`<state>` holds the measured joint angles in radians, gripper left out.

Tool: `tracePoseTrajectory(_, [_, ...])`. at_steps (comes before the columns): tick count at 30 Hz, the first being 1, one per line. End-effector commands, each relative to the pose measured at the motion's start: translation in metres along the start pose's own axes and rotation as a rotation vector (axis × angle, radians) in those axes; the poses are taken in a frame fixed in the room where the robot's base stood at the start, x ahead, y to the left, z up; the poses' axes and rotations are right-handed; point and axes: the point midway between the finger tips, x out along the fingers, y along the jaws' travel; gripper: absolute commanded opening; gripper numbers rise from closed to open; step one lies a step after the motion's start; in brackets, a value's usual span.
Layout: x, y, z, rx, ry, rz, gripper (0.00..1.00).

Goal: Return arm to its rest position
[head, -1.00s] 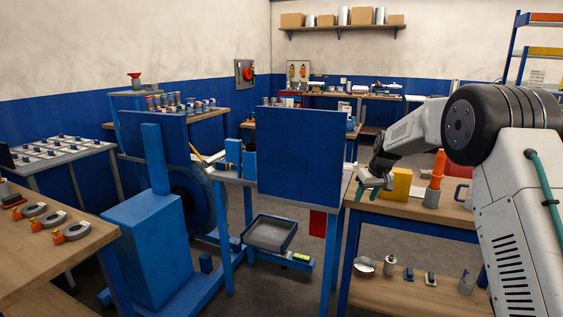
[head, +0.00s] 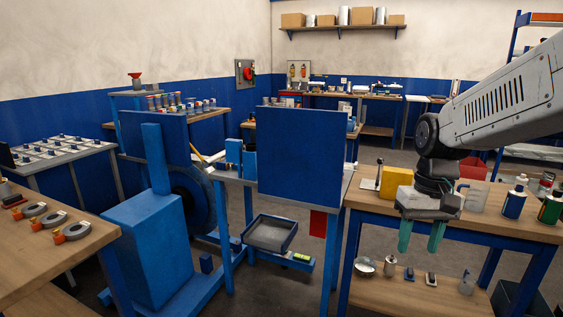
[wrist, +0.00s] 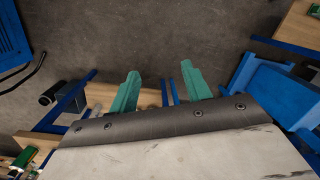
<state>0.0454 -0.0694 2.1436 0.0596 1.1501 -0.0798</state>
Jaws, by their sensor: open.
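My gripper (head: 421,238) hangs from the arm at the right of the head view, with its two green fingers pointing down. The fingers stand apart with nothing between them. In the head view they overlap the front edge of the right wooden bench (head: 480,224). In the wrist view the gripper (wrist: 158,85) shows two separated green fingers over grey floor, with a strip of wood and blue beams behind them.
The bench holds a yellow block (head: 396,184), a clear jug (head: 470,197), a blue bottle (head: 514,199) and a green can (head: 550,207). A blue machine with an upright panel (head: 302,158) stands to the left. A lower shelf (head: 410,293) holds small items. Floor shows between the benches.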

Motion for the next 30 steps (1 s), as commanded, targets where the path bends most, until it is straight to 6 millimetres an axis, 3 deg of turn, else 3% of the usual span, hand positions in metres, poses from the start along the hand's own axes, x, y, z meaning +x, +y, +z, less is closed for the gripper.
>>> tracePoseTrajectory(1, [-0.004, -0.002, 0.026, 0.007, 0.004, 0.007, 0.48])
tracePoseTrajectory(6, [-0.004, -0.004, 0.105, 0.031, 0.010, 0.033, 0.48])
tracePoseTrajectory(9, [0.001, -0.005, 0.146, 0.035, 0.029, 0.046, 0.48])
tracePoseTrajectory(13, [0.006, -0.005, 0.184, 0.025, 0.073, 0.059, 0.48])
tracePoseTrajectory(18, [0.003, -0.007, 0.205, 0.013, 0.150, 0.062, 0.48])
tracePoseTrajectory(30, [-0.006, -0.008, 0.208, 0.006, 0.194, 0.062, 0.48])
